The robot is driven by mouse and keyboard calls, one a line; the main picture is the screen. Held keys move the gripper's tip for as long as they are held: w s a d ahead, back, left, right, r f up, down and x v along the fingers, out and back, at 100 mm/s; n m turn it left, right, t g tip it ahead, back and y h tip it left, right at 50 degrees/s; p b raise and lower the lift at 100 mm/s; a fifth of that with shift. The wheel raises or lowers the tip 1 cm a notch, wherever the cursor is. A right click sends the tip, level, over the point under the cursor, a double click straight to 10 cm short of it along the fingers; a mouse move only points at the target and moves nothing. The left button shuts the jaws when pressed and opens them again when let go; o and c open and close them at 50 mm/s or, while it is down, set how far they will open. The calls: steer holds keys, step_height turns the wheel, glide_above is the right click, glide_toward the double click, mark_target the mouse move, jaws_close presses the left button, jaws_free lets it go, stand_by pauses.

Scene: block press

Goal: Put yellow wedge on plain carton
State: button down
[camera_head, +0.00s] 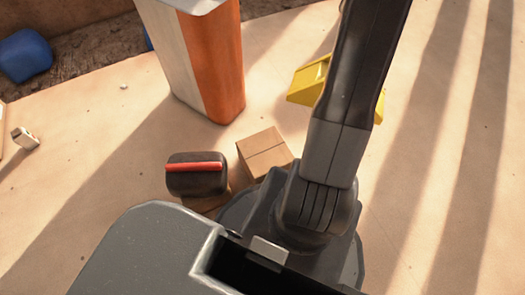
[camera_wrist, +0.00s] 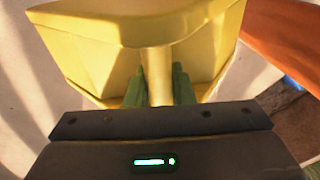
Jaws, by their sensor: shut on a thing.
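The yellow wedge (camera_head: 308,82) shows partly behind my arm in the head view, at the upper middle. In the wrist view, the wedge (camera_wrist: 100,75) fills the top of the picture. My gripper (camera_wrist: 159,85) is shut on a narrow upright part of it, with a green finger on each side. A plain brown carton (camera_head: 264,154) sits on the sandy ground left of my arm, below and left of the wedge. Its top is bare. My gripper's fingers are hidden by the arm in the head view.
A tall orange and white block (camera_head: 205,62) stands behind the carton. A black thing with a red bar (camera_head: 196,174) is just left of the carton, with brown showing under it. A blue object (camera_head: 25,55) lies far left. The ground at right is clear.

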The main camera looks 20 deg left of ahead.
mark_target(301, 86)
steer(key=s+a+f+n, duration=0.1)
steer(key=s+a+f, duration=0.1)
steer(key=a, duration=0.2)
steer(key=s+a+f+n, duration=0.1)
steer(key=a+f, duration=0.2)
steer(key=a, duration=0.1)
steer(key=s+a+f+n, duration=0.2)
steer(key=a+f, duration=0.1)
steer(key=a, duration=0.1)
steer(key=shift+s+g+p, duration=0.3)
steer(key=shift+s+g, duration=0.05)
steer(key=shift+g, duration=0.05)
steer(key=s+a+f+n, duration=0.4)
steer(key=s+a+f, duration=0.45)
steer(key=s, duration=0.25)
step_height(301, 86, down, 10)
steer(key=b, duration=0.3)
steer(key=shift+d+f+g, duration=0.15)
steer(key=shift+d+g, duration=0.1)
steer(key=shift+g, duration=0.05)
steer(key=shift+s+f, duration=0.1)
steer(key=shift+f, duration=0.05)
steer(key=c, duration=1.3)
jaws_free()
steer(key=shift+o, duration=0.2)
